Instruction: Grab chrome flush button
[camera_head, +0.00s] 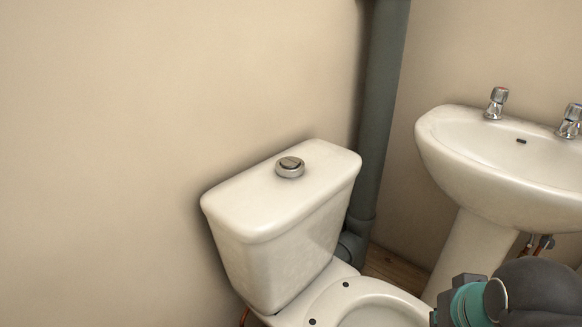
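The chrome flush button (290,167) is a small round metal button with a darker top. It sits on the middle of the white cistern lid (250,205) of the toilet, and nothing touches it. Part of my arm, grey with a teal band, shows at the bottom right, well to the right of and below the button. My gripper's fingers are not in view.
The toilet bowl (375,310) is below the cistern. A grey-green vertical pipe (382,110) runs close behind the cistern's right side. A white washbasin (490,160) with two chrome taps (496,103) stands at the right. The space above the cistern lid is clear.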

